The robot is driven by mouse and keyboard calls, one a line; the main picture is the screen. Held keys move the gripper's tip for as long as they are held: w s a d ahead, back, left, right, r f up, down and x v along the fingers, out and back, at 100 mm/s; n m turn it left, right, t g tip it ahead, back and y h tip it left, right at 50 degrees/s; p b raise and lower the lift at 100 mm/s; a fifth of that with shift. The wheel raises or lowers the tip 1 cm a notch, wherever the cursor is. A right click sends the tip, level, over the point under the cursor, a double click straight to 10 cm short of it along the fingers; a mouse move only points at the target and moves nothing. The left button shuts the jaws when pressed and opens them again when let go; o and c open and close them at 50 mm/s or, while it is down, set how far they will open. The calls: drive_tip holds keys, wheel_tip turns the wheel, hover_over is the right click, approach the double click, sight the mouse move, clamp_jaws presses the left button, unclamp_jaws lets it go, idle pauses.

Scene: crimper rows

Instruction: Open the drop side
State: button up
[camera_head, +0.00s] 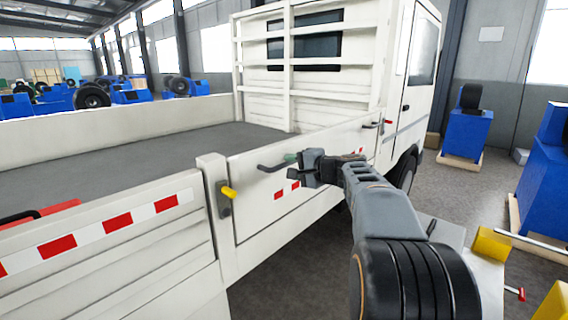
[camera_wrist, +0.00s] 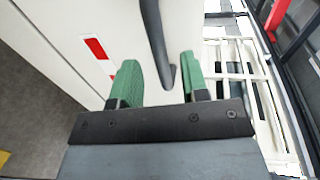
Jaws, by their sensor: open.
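The white drop side (camera_head: 285,195) of a flatbed truck stands upright, with red and white marking on its face. A dark grey bar handle (camera_head: 268,168) is on its outer face near the top edge. My gripper (camera_head: 291,158) is at this handle, its jaws open. In the wrist view the handle (camera_wrist: 155,40) runs between the two green fingers (camera_wrist: 159,80), with a gap on each side. A yellow-gripped latch (camera_head: 228,192) is on the post at the panel's left end. A red-tipped latch (camera_head: 387,121) is at its right end.
The grey truck bed (camera_head: 150,150) lies behind the panel, and the white cab (camera_head: 410,80) stands beyond. Blue machines (camera_head: 466,130) stand on the floor at the right. Grey floor shows beside the truck, partly covered by my arm.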

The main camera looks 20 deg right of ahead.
sight(284, 163)
drive_tip(key=shift+p+x, duration=0.3)
drive_tip(key=shift+x, duration=1.6)
drive_tip(key=shift+c, duration=0.4)
clamp_jaws()
